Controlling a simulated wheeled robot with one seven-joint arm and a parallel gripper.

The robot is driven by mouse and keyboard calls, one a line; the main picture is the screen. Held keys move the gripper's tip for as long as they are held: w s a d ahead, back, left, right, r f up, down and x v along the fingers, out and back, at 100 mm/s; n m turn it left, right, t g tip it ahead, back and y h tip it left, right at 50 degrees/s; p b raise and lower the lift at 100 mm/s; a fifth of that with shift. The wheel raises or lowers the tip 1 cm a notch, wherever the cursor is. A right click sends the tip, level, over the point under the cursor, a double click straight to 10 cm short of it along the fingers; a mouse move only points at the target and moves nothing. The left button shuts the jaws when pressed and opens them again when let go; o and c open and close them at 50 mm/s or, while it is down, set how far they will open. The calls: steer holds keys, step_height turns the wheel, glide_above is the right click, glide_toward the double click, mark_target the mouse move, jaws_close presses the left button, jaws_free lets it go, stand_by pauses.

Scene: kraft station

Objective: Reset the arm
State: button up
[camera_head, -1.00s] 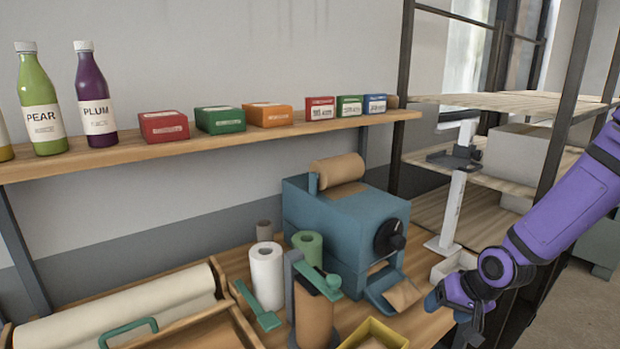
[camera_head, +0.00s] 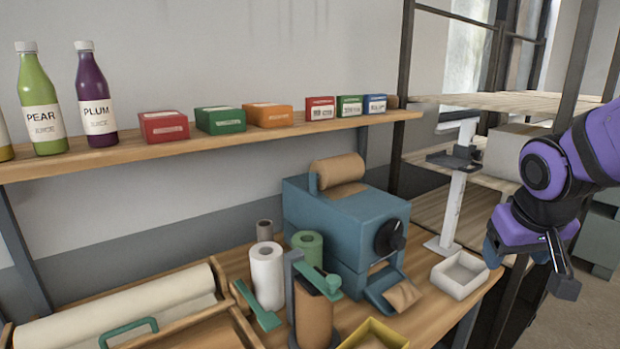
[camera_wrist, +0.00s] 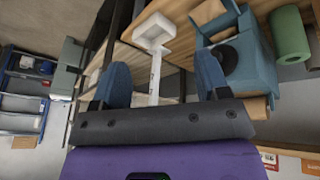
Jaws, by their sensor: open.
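My gripper (camera_head: 528,262) is at the right of the head view, on my purple arm, beyond the right end of the workbench (camera_head: 440,318). It points down and to the left and holds nothing that I can see. In the wrist view my gripper (camera_wrist: 163,80) shows two blue fingers spread wide apart, with empty space between them. Beyond the fingers are the white open tray (camera_wrist: 155,32) and a pale upright stand.
The white tray (camera_head: 460,274) sits at the bench's right end, left of my gripper. A teal paper dispenser (camera_head: 345,225) stands farther left. The shelf rack's dark post (camera_head: 562,75) is behind my arm. Open floor (camera_head: 590,315) lies at right.

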steer(key=s+a+r+t+y, duration=0.1)
steer(key=s+r, duration=0.6)
steer(key=s, duration=0.4)
steer(key=shift+a+r+n+y, duration=0.25)
steer(key=shift+r+n+y, duration=0.05)
steer(key=shift+r+y, duration=0.1)
